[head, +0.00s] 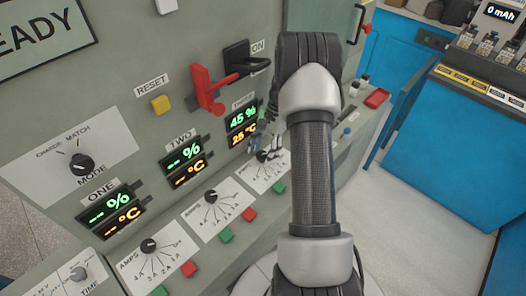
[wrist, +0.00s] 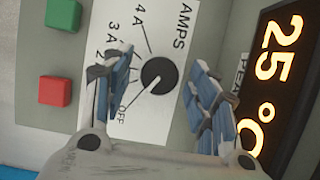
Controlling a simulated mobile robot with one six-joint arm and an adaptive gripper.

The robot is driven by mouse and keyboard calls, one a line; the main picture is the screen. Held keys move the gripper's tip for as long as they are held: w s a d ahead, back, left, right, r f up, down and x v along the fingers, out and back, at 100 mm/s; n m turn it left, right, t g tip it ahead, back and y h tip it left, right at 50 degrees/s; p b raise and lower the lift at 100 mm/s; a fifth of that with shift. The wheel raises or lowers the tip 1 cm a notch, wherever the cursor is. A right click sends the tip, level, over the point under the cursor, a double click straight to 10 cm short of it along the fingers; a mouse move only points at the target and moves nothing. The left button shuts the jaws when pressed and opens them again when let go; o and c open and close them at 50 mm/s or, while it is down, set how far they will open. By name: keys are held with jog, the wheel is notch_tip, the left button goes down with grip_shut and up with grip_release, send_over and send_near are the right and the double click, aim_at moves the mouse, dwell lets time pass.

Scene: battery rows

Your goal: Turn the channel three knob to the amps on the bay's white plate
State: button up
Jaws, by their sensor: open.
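The channel three amps knob (wrist: 159,75) is black and round, on a white dial plate marked OFF, 3 A and 4 A. Its light mark seems to point towards OFF. In the head view the knob (head: 262,156) is partly hidden by my gripper (head: 266,140). In the wrist view my gripper (wrist: 162,92) is open, with one blue-padded finger on each side of the knob and a gap to it. At the upper right, a small white plate (head: 507,97) sits beside yellow ones on the blue battery cabinet; its writing is too small to read.
Channel three's display (head: 242,125) reads 45 % and 25 °C, close beside the fingers. Green (wrist: 63,14) and red (wrist: 55,91) buttons sit left of the dial. A red lever (head: 208,92) sticks out above. Other amps knobs (head: 211,196) line the sloping panel.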

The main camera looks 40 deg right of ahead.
jog(key=shift+c, duration=0.5)
jog(key=c, duration=1)
jog(key=shift+o, duration=0.2)
jog(key=shift+r+m, duration=0.1)
jog(key=shift+m, duration=0.2)
jog(key=m+t+p, duration=0.1)
jog(key=m+p, duration=0.1)
jog(key=shift+s+r+m, duration=0.1)
jog(key=shift+m, duration=0.2)
jog(key=m+t+p, duration=0.1)
jog(key=m, duration=0.1)
jog(key=shift+s+m, duration=0.1)
jog(key=shift+m, duration=0.2)
jog(key=m+t+h+p, duration=0.1)
jog(key=m, duration=0.2)
jog(key=m+t+h, duration=0.1)
jog(key=m, duration=0.1)
jog(key=shift+a+m+p, duration=0.1)
jog(key=shift+m+p, duration=0.25)
jog(key=shift+m, duration=0.35)
